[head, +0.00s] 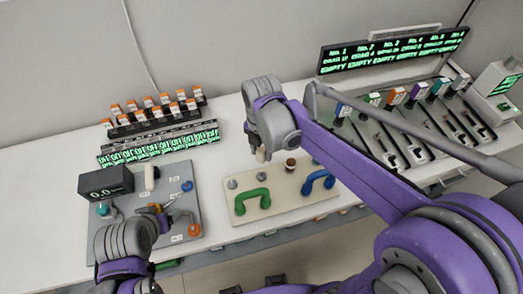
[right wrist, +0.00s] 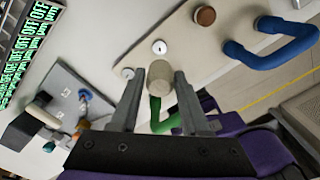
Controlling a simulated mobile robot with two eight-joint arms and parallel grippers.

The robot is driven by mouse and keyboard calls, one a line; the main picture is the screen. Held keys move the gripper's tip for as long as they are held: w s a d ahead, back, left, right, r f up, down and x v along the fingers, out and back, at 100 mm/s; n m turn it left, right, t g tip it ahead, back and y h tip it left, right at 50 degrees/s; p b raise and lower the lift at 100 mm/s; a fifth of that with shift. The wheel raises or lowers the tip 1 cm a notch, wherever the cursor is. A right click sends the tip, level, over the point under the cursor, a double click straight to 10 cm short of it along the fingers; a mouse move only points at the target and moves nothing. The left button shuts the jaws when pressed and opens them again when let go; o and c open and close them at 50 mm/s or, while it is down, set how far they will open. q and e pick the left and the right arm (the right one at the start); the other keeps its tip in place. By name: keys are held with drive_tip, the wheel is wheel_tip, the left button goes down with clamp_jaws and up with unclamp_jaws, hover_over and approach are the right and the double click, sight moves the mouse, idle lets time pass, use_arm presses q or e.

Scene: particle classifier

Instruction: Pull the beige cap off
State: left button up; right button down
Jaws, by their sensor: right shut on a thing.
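My right gripper (head: 262,153) is shut on the beige cap (right wrist: 158,76), a short pale cylinder between its two fingers (right wrist: 157,95) in the right wrist view. In the head view the cap (head: 260,155) shows small below the gripper, over the back of the beige panel (head: 238,205). In the right wrist view a white round fitting (right wrist: 159,47) with a dark centre shows uncovered just beyond the cap. The gap between cap and panel is hard to judge. My left arm's wrist shows at lower left; its fingertips are not clear.
The panel also carries a brown cap (head: 291,164), a green handle (head: 252,201) and a blue handle (head: 318,182). A grey board with a display (head: 105,183) stands left. Orange-topped vials (head: 150,103) stand behind. Slotted lanes (head: 420,135) lie right.

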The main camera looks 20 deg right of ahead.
use_arm(q)
drive_tip(key=shift+w+r+p, duration=0.35)
drive_tip(key=shift+r, duration=0.3)
drive_tip(key=shift+w+r+p, duration=0.35)
drive_tip(key=shift+r, duration=0.25)
use_arm(e)
drive_tip(key=shift+r, duration=1.75)
drive_tip(key=shift+r, duration=0.5)
drive_tip(key=shift+r+p, duration=0.5)
drive_tip(key=shift+r, duration=0.3)
drive_tip(key=shift+w+r, duration=0.15)
drive_tip(key=shift+r, duration=0.05)
use_arm(q)
drive_tip(key=shift+w+r+t, duration=0.3)
drive_tip(key=shift+w+r, duration=0.3)
drive_tip(key=shift+r, duration=0.15)
drive_tip(key=shift+s, duration=0.25)
use_arm(e)
drive_tip(key=shift+s+f, duration=0.15)
drive_tip(key=shift+s, duration=0.1)
